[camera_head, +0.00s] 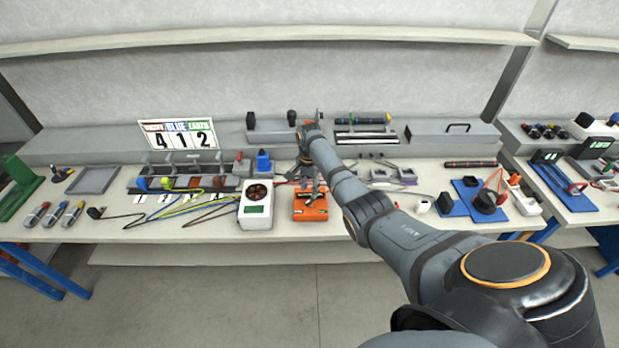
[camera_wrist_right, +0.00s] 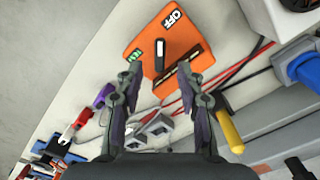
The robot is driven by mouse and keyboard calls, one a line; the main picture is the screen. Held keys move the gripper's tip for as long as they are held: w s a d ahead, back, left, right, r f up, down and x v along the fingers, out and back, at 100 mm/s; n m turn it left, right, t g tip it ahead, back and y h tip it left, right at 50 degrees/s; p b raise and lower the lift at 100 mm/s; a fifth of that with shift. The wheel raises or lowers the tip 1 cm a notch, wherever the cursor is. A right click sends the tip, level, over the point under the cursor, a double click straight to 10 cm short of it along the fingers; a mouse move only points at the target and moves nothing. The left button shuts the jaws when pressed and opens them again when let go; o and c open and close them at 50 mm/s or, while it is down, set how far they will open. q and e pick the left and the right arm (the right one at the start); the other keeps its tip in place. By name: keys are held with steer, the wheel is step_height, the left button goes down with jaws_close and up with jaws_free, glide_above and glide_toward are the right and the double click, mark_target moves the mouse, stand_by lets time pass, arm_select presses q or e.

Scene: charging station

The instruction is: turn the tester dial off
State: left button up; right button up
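The tester is an orange box (camera_head: 310,208) on the bench, just right of a white meter. In the right wrist view the orange box (camera_wrist_right: 190,35) shows a black OFF label (camera_wrist_right: 173,17) at its top and a green label (camera_wrist_right: 137,59) at its left. Its dial (camera_wrist_right: 160,58) is a narrow black knob with a pale mark, standing roughly upright in that picture. My right gripper (camera_wrist_right: 158,75) is open and empty, its two fingers apart on either side of the dial's line. In the head view the right gripper (camera_head: 308,190) is over the tester. Contact cannot be told.
The white meter (camera_head: 257,205) stands close to the tester's left. Coloured cables (camera_head: 190,208) lie left of it. A blue clamp-like object (camera_head: 263,160) and a grey rack (camera_head: 185,165) are behind. A blue mat with a dark disc-shaped object (camera_head: 486,201) lies to the right.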

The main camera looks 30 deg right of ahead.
mark_target(310, 201)
step_height(310, 201, up, 7)
steer(key=shift+f, duration=0.2)
stand_by(0.4)
